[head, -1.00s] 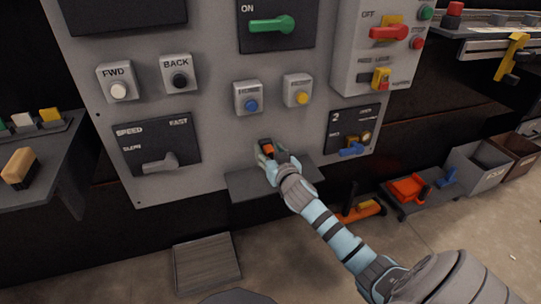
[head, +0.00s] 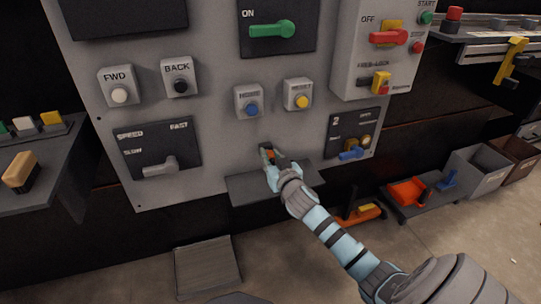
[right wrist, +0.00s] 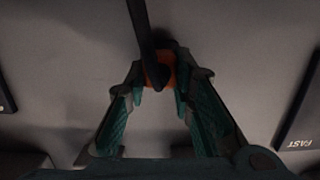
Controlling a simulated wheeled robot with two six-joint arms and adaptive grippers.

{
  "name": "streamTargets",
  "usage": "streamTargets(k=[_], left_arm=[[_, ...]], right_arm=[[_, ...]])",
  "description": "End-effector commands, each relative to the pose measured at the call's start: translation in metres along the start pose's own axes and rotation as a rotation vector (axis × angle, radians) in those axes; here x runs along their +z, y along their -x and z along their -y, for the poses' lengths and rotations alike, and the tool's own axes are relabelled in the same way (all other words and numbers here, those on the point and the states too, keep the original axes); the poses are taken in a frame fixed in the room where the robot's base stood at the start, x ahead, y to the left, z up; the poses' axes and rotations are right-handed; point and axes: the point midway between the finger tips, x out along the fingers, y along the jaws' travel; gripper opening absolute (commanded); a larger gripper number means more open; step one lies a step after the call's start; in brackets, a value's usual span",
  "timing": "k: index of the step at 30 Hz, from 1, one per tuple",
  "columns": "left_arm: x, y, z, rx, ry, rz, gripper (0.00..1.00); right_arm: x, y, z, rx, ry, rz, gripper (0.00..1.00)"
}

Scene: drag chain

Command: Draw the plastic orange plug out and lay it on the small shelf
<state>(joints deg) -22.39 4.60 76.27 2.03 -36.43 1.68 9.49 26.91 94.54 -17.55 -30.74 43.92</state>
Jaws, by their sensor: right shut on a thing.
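The orange plug (right wrist: 160,73) sits between the fingertips of my right gripper (right wrist: 160,85) in the right wrist view, close to the grey panel face. In the head view only a small orange bit of it (head: 271,154) shows between the fingers. My right gripper (head: 271,158) is shut on it. How far the plug is seated in its socket is hidden. A dark bar, perhaps a cable, crosses in front of the plug from above in the wrist view. The small grey shelf (head: 250,188) juts from the panel just below the gripper and its bare part looks empty. My left gripper is not in view.
Buttons (head: 253,108) and a switch box (head: 352,142) stick out of the panel above and to the right. A speed lever (head: 160,167) is to the left. Racks and bins (head: 478,170) stand at the right. The floor in front is open.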

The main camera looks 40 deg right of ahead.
Motion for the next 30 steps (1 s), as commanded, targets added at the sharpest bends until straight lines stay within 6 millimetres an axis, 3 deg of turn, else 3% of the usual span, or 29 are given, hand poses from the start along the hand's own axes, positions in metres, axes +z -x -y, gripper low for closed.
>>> streamTargets(k=[30], left_arm=[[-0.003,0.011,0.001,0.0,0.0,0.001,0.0]], right_arm=[[0.004,0.034,0.0,-0.001,0.001,0.0,0.0]])
